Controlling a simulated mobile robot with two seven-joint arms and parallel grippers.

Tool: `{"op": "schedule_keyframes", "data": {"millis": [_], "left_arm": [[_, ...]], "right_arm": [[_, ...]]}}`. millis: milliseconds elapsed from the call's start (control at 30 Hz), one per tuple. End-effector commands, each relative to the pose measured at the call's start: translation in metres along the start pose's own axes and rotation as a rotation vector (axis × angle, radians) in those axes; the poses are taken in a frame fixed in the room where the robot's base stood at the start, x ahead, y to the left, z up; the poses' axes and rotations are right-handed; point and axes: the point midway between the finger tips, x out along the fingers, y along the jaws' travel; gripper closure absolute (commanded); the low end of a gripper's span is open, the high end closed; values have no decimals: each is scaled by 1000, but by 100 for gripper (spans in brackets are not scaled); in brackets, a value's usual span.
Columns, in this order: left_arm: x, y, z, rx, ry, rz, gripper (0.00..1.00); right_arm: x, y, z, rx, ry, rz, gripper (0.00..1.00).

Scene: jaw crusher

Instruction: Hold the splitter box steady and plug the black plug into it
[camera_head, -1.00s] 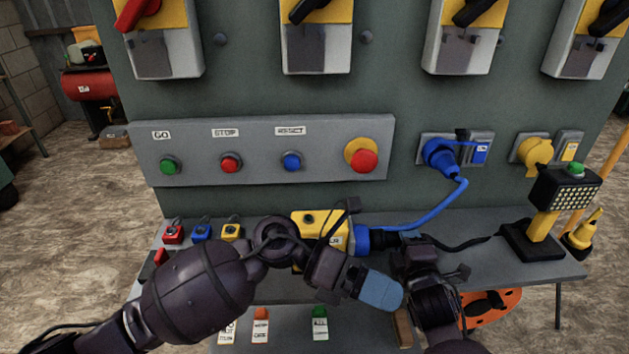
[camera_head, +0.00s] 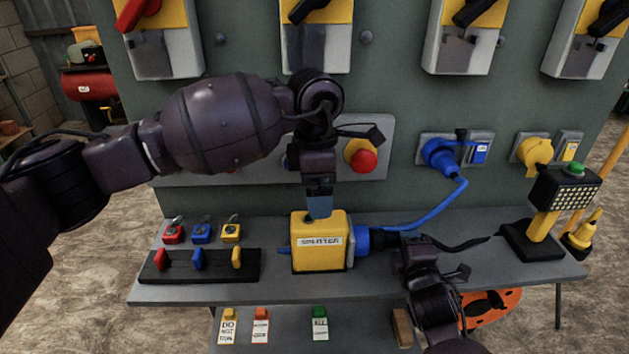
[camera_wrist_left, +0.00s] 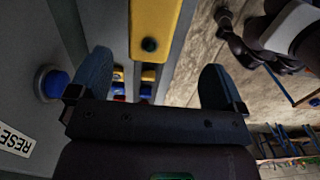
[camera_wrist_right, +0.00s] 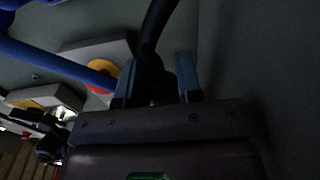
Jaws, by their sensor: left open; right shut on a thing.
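The yellow splitter box (camera_head: 318,258) stands upright on the grey shelf, with a blue socket (camera_head: 361,240) on its right side. The black plug (camera_head: 383,241) meets that socket; how deep it sits I cannot tell. My right gripper (camera_head: 403,241) is shut on the black plug, right of the box. In the right wrist view the dark plug and cord (camera_wrist_right: 156,80) are between its fingers. My left gripper (camera_head: 319,205) is open, pointing down above the box and partly covering its top. The yellow box also shows beyond its spread fingers in the left wrist view (camera_wrist_left: 157,20).
A black rack (camera_head: 215,266) and small padlocks stand left of the box. A lamp (camera_head: 563,190) stands at the shelf's right end. The button panel (camera_head: 200,180) is behind my left arm.

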Motion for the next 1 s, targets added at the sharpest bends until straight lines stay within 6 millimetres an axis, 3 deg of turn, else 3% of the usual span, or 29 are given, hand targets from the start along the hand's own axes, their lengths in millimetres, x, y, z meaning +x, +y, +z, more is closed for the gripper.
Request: {"op": "schedule_keyframes", "data": {"millis": [133,267,800,1000], "left_arm": [[-4,8,-7,-13,43,21,4],[6,9,-8,-14,48,21,4],[87,10,-10,-14,44,19,4],[106,11,-11,-14,43,20,4]], "right_arm": [[0,0,0,0,0,0,93],[0,0,0,0,0,0,93],[0,0,0,0,0,0,93],[0,0,0,0,0,1,93]]}}
